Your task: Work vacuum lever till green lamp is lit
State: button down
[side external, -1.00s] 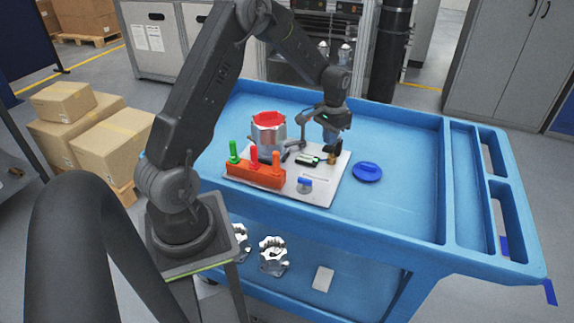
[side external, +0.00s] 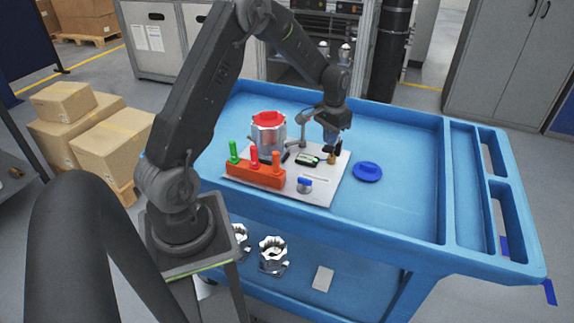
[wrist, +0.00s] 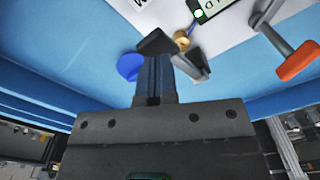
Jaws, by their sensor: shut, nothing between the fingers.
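My gripper (wrist: 174,56) is shut and empty, pointing down over the right rear corner of the white plate (side external: 318,193). In the side view it (side external: 331,143) hangs just above a small brass fitting with a dark upper part. In the wrist view the brass fitting (wrist: 182,42) lies just beyond the fingertips; I cannot tell whether they touch. The fingers partly hide any lever there. A small black panel (side external: 308,159) with a pale green face sits left of the fitting. Its edge (wrist: 210,10) shows in the wrist view with a pale round spot; whether this is a lit lamp is unclear.
A grey arm with an orange tip (wrist: 296,62) stands beside the plate's fittings. A metal housing with a red top (side external: 268,133), an orange block (side external: 256,174) with green and red pegs, and a blue-topped knob (side external: 305,184) are left. A blue disc (side external: 367,171) lies on the blue cart.

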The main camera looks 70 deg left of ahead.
aim_at(329, 147)
jog(key=shift+f, duration=3)
jog(key=shift+r, duration=3.4)
jog(key=shift+r, duration=0.1)
jog(key=shift+r, duration=1.9)
jog(key=s+d+r+t, duration=0.1)
jog(key=s+d+r, duration=0.2)
jog(key=d+r, duration=0.45)
jog(key=s+d+r+m+t, duration=0.1)
jog(key=s+d+r+t, duration=0.1)
jog(key=s+d+r, duration=0.2)
jog(key=s+d+r+m+t, duration=0.2)
jog(key=s+d, duration=0.8)
jog(key=s, duration=0.6)
jog(key=shift+d+r+t, duration=0.25)
jog(key=shift+r+t, duration=0.05)
jog(key=shift+r, duration=0.6)
